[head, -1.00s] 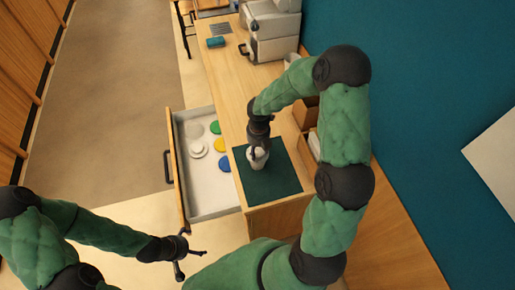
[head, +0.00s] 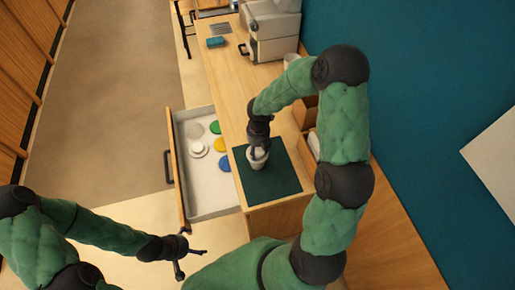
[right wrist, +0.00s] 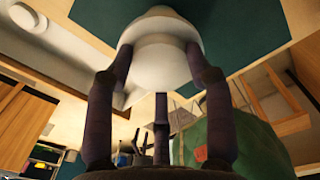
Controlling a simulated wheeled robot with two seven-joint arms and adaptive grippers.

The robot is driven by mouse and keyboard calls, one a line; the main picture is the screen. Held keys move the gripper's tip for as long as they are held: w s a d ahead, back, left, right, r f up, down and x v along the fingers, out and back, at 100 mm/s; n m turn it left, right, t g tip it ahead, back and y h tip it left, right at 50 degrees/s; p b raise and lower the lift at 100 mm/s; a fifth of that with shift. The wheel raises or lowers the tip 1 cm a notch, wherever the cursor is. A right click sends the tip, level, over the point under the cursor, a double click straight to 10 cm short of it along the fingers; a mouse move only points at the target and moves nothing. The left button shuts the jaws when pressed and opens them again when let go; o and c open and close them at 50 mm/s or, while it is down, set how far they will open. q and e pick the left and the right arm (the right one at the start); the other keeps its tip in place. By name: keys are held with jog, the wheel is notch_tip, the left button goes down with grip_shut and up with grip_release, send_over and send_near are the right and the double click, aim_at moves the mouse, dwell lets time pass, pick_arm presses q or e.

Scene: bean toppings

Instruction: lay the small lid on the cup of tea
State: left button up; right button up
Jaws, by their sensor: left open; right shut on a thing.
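The white cup (head: 258,163) stands on the dark green mat (head: 282,186) at the counter's near end. My right gripper (head: 258,149) is directly above it, pointing down. In the right wrist view, its fingers close on a white rounded piece (right wrist: 160,62), which looks like the small lid. A white tapered shape, the cup (right wrist: 160,22), lies right beyond it against the mat. Whether lid and cup touch I cannot tell, and the tea is hidden. My left gripper (head: 191,262) is open and empty at lower left, away from the counter.
An open drawer (head: 180,185) left of the mat holds green (head: 214,127), yellow (head: 219,144) and blue (head: 224,161) discs and a white knobbed lid (head: 199,149). A grey machine (head: 272,30) and a blue block (head: 215,42) stand farther back. The middle counter is clear.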

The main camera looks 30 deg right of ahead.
jog(key=shift+f, duration=0.3)
dwell(0.5)
jog(key=shift+f, duration=0.1)
dwell(0.8)
jog(key=o, duration=1)
jog(key=shift+c, duration=0.2)
jog(key=o, duration=0.4)
jog(key=shift+p, duration=0.3)
jog(key=shift+r+p, duration=3.5)
jog(key=shift+r, duration=0.05)
jog(key=shift+s+f, duration=0.1)
